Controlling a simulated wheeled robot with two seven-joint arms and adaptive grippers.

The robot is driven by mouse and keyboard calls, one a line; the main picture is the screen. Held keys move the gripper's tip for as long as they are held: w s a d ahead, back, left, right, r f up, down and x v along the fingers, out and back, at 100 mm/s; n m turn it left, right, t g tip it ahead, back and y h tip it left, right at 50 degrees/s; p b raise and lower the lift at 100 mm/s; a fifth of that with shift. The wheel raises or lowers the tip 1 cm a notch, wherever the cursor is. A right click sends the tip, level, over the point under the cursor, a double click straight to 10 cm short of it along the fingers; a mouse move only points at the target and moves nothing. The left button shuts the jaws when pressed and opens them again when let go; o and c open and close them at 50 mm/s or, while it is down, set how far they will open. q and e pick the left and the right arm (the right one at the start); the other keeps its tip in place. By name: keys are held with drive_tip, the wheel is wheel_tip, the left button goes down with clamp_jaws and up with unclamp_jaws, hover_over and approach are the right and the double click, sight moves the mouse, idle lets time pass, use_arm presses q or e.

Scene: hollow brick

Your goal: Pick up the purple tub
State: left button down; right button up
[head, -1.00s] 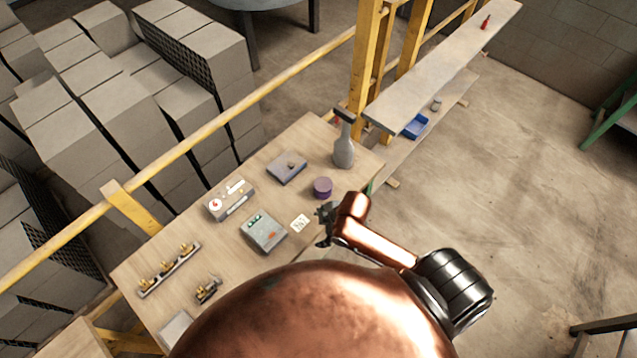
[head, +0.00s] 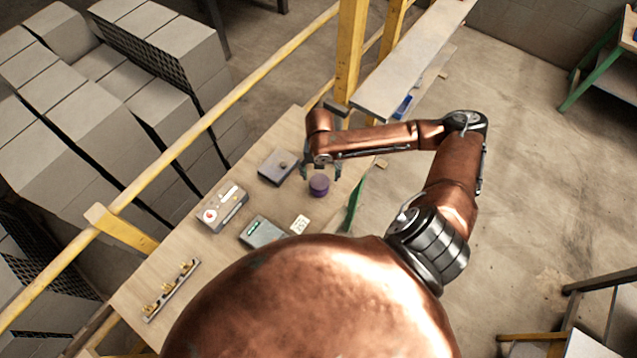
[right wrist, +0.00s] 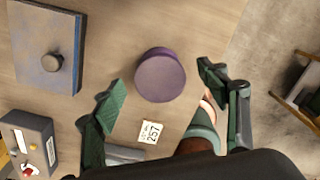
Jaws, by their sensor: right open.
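The purple tub (head: 319,185) stands upright on the wooden table, near its right edge, in the head view. In the right wrist view the round purple tub (right wrist: 160,76) lies ahead of and between the two green fingers. My right gripper (head: 321,170) is over the tub, pointing down. In the right wrist view my right gripper (right wrist: 158,95) is open and empty, with clear gaps between the tub and both fingers. My left gripper is in neither view.
A grey box with a knob (head: 278,167), a control box with a red button (head: 225,207), a grey-green case (head: 262,232) and a number card (head: 299,224) lie around the tub. A yellow railing (head: 190,145) runs along the table's far side. The spray bottle is hidden now.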

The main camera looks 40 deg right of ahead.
sight(319, 181)
drive_tip(key=f, duration=0.4)
drive_tip(key=f+p, duration=0.1)
drive_tip(key=shift+s+a+f, duration=0.2)
drive_tip(key=shift+a+f, duration=0.1)
drive_tip(key=shift+f, duration=0.1)
drive_tip(key=shift+c, duration=0.2)
drive_tip(key=c, duration=1.3)
drive_tip(key=shift+r, duration=0.15)
drive_tip(key=shift+c, duration=0.2)
